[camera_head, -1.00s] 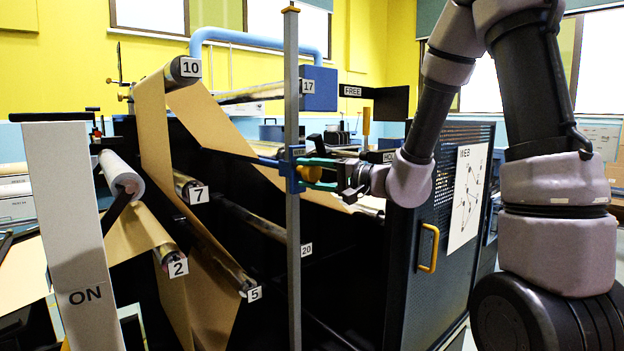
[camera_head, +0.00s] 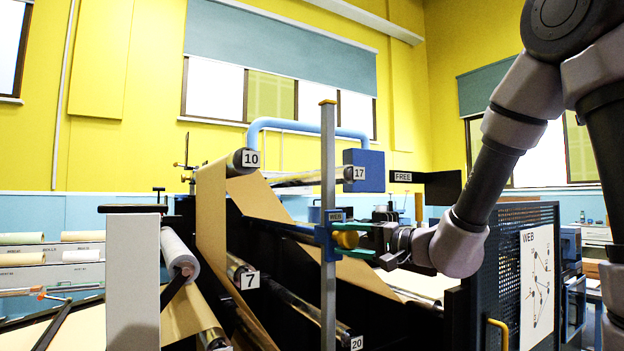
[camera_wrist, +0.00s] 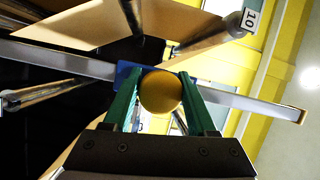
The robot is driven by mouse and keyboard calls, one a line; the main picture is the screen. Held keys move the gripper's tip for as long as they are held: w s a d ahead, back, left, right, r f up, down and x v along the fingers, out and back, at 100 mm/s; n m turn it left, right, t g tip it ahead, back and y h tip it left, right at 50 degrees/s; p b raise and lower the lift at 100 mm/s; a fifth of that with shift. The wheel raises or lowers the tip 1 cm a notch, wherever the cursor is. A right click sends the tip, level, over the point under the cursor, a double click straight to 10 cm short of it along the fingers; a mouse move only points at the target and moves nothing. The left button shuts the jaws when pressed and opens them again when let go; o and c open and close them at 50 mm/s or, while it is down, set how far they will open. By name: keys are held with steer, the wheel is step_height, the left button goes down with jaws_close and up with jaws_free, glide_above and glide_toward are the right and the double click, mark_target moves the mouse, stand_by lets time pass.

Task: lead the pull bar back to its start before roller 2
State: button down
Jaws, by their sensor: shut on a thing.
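My gripper (camera_head: 352,240) has green fingers. It is shut on the yellow knob (camera_head: 347,239) at the blue carriage on the upright grey post (camera_head: 328,150). In the wrist view the knob (camera_wrist: 161,92) sits between both fingers. The blue pull bar (camera_head: 276,228) reaches left from the carriage towards the brown web; its far end is hard to make out. Brown paper (camera_head: 211,215) runs over roller 10 (camera_head: 241,162) and down past roller 7 (camera_head: 240,268). No label for roller 2 is in the current views; a roller (camera_head: 210,335) shows at the bottom edge.
A pale column (camera_head: 132,280) and a white roll (camera_head: 178,252) stand at the left. A blue block (camera_head: 364,171) by label 17 and a black FREE sign (camera_head: 440,185) are close behind the post. A dark perforated panel (camera_head: 508,265) stands right, below my arm.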

steer(key=s+a+r, duration=0.3)
steer(key=a+r, duration=0.1)
steer(key=r, duration=0.4)
steer(key=s+a+r, duration=0.3)
steer(key=a+r, duration=0.1)
steer(key=r, duration=0.4)
steer(key=s+a+r, duration=0.3)
steer(key=a+r, duration=0.1)
steer(key=r, duration=0.4)
steer(key=shift+a, duration=0.2)
steer(key=s+a, duration=0.1)
steer(key=a, duration=0.1)
steer(key=s+a, duration=0.2)
steer(key=shift+a, duration=0.15)
steer(key=shift+s, duration=0.1)
steer(key=shift+s+a+f, duration=0.35)
steer(key=shift+a+f, duration=0.15)
steer(key=shift+f, duration=0.2)
steer(key=shift+s+a+f, duration=0.35)
steer(key=shift+a+f, duration=0.1)
steer(key=shift+f, duration=0.2)
steer(key=shift+s+a+f, duration=0.35)
steer(key=shift+a+f, duration=0.15)
steer(key=shift+f, duration=0.2)
step_height(320, 180, down, 15)
steer(key=shift+f, duration=0.2)
